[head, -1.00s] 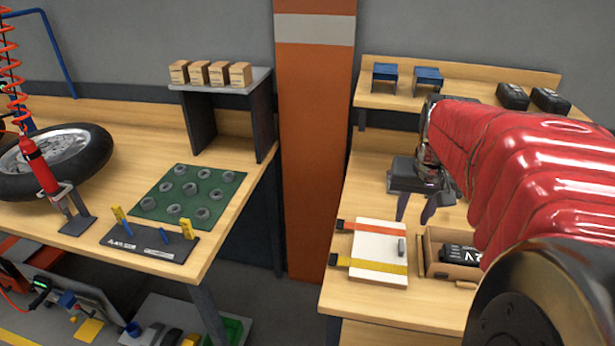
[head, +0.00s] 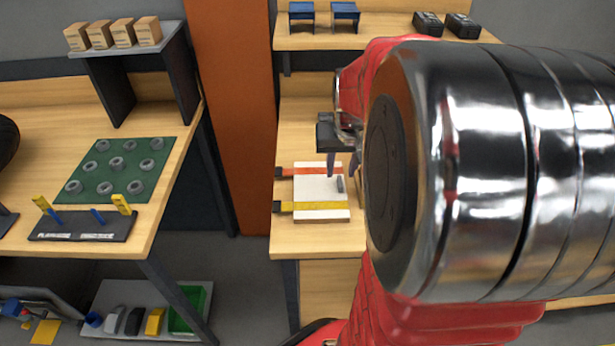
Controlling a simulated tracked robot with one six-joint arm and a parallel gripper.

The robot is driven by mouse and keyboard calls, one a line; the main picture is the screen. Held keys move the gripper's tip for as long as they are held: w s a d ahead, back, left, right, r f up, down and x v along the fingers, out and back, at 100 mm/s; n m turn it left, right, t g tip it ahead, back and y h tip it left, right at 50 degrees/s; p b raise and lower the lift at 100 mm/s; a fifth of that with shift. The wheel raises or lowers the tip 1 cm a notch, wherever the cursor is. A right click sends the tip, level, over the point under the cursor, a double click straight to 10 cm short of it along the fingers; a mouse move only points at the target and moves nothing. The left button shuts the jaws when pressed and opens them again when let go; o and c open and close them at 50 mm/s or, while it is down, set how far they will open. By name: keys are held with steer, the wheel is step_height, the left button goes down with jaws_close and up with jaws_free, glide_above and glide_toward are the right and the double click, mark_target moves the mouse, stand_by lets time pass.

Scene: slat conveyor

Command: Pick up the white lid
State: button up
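The white lid (head: 318,188) is a flat white plate with a small grey handle (head: 340,184) near its right side. It lies on the right wooden bench, with an orange strap (head: 303,171) and a yellow strap (head: 310,207) across it. My gripper (head: 343,172) points down with its two dark fingers apart and nothing visible between them. It appears over the upper right of the lid, close to the handle in the picture. The exact height above the lid is hard to tell. My arm hides the bench to the right of the lid.
A shelf (head: 385,38) at the back of the right bench (head: 300,240) holds two blue stands (head: 345,14) and two black blocks (head: 428,23). The left bench carries a green mat (head: 125,150) with grey rings, a dark plate (head: 85,225) and a riser with several cartons (head: 124,32).

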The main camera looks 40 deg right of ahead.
mark_target(340, 181)
steer(key=shift+x, duration=2.55)
steer(key=shift+d, duration=0.1)
jaws_close()
